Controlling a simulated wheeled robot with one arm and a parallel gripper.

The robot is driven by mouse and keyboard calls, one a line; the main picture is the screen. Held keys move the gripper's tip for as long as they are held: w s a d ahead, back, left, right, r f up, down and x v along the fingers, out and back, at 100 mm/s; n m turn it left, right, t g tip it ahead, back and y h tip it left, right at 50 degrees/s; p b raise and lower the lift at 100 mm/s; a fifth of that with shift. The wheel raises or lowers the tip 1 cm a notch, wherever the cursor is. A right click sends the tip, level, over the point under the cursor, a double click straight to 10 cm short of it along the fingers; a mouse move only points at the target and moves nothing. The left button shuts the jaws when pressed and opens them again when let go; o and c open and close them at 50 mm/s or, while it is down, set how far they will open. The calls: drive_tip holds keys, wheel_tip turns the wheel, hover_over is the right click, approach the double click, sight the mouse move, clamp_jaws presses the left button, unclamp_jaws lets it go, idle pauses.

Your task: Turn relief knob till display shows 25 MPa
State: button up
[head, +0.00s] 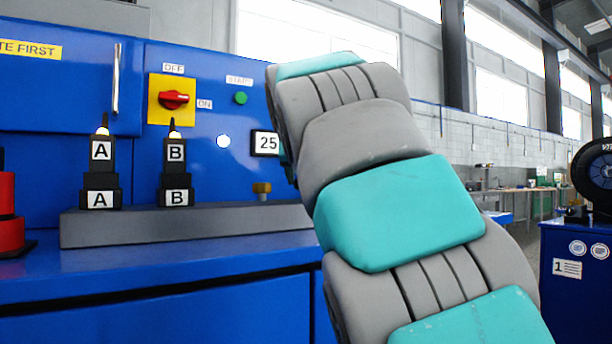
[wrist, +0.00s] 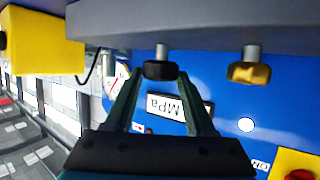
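The display (head: 266,143) reads 25 in the head view. In the wrist view, which is upside down, part of the display (wrist: 163,105) shows "MPa" behind my fingers. A black knob (wrist: 160,70) on a short metal stem sits between the fingertips of my gripper (wrist: 160,76). The fingers lie against both sides of the black knob, with no clear gap. The panel does not say which knob is the relief knob. My arm hides my gripper and the black knob in the head view.
A brass knob (wrist: 248,72) stands beside the black one; it also shows in the head view (head: 262,187). A red switch (head: 174,99) on a yellow plate, a green button (head: 241,98) and couplings marked A (head: 101,152) and B (head: 176,153) are to the left.

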drive_tip(key=o, duration=0.4)
drive_tip(key=shift+v, duration=3.9)
